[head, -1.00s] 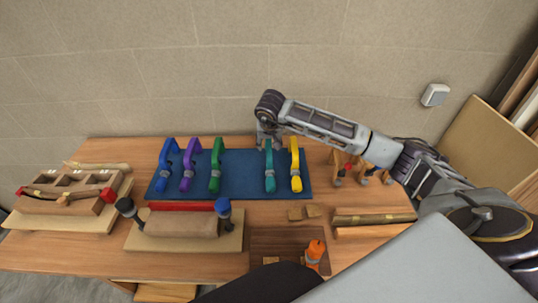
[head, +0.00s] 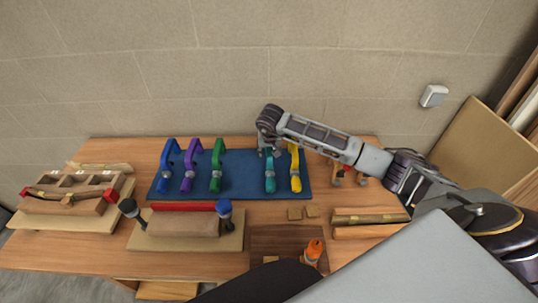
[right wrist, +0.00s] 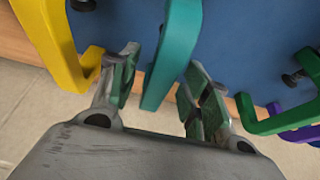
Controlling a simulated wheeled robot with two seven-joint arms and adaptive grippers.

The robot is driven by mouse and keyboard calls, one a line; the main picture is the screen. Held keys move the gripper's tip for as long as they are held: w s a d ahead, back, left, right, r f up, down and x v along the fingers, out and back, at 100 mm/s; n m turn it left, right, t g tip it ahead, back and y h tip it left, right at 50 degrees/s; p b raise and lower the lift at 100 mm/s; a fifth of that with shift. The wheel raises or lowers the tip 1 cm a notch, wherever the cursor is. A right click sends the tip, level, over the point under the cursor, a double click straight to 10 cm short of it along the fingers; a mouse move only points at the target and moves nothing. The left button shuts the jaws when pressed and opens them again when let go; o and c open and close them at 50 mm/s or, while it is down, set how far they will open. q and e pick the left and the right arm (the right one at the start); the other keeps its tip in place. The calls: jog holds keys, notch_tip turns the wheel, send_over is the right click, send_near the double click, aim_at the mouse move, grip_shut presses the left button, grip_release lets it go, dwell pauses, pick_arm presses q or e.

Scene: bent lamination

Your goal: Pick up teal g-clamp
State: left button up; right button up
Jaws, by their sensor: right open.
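The teal g-clamp (head: 270,182) lies on the blue mat (head: 242,180), between the green g-clamp (head: 217,172) and the yellow g-clamp (head: 295,173). My right gripper (head: 270,150) is over the far end of the teal clamp and hides part of it. In the right wrist view, my right gripper (right wrist: 162,88) is open, with one finger on each side of the teal clamp's bar (right wrist: 172,50). The left finger is close to the yellow clamp (right wrist: 58,45). I cannot tell whether either finger touches the teal clamp. My left gripper is not in view.
Purple (head: 191,168) and blue (head: 167,170) clamps lie at the mat's left. A wooden form with two clamps (head: 183,224) stands in front. An orange-handled tool (head: 313,252) is near the front edge. The wall (head: 200,70) rises just behind the table.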

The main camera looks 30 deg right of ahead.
jog(key=shift+c, duration=0.5)
jog(key=c, duration=0.9)
jog(key=shift+c, duration=0.2)
jog(key=shift+r, duration=0.1)
jog(key=shift+r+b, duration=1.05)
jog(key=shift+r, duration=3.85)
jog(key=shift+r, duration=0.1)
jog(key=shift+r+p, duration=1.5)
jog(key=shift+r, duration=1.45)
